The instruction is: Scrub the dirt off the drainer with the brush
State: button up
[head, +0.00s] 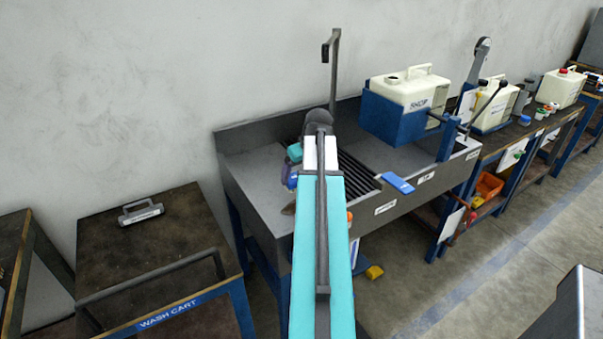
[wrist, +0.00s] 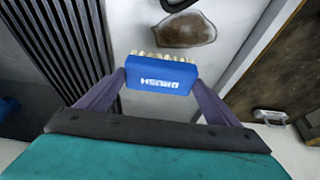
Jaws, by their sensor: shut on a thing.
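My gripper (wrist: 160,88) is shut on the blue brush (wrist: 160,77), which sits between its two purple fingers with pale bristles pointing away from the wrist. A brown dirt patch (wrist: 186,30) lies on the grey drainer (wrist: 222,62), just ahead of the bristles and slightly right. A gap shows between bristles and patch in the wrist view; the height above the surface is unclear. In the head view the gripper (head: 290,176) hangs over the drainer (head: 246,178), left of the grating, partly hidden by my arm. The dirt (head: 288,209) shows just below it.
The slatted grating (head: 362,180) is right of the drainer. A white tank (head: 410,90) in a blue holder stands behind it. A blue block (head: 398,183) lies on the sink's front edge. The wash cart (head: 185,225), holding a grey handled item (head: 140,213), stands left.

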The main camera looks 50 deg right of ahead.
jog(key=o, duration=0.6)
jog(key=shift+c, duration=0.2)
jog(key=c, duration=0.4)
jog(key=shift+o, duration=0.2)
jog(key=shift+w+a, duration=0.25)
jog(key=shift+w, duration=0.05)
jog(key=w+a+r+n+y, duration=0.1)
jog(key=w+a+r, duration=0.1)
jog(key=w+a, duration=0.75)
jog(key=w+a+r+n, duration=0.15)
jog(key=w+a, duration=0.45)
jog(key=a, duration=0.7)
jog(key=w+a+r, duration=0.1)
jog(key=a, duration=0.9)
jog(key=w+a+r+n, duration=0.1)
jog(key=w+a+r, duration=0.1)
jog(key=a, duration=0.8)
jog(key=w+a+r+n, duration=0.1)
jog(key=w+a+r, duration=0.1)
jog(key=a, duration=0.9)
jog(key=shift+w+y, duration=0.25)
jog(key=shift+y, duration=0.15)
jog(key=shift+s+d+f, duration=0.1)
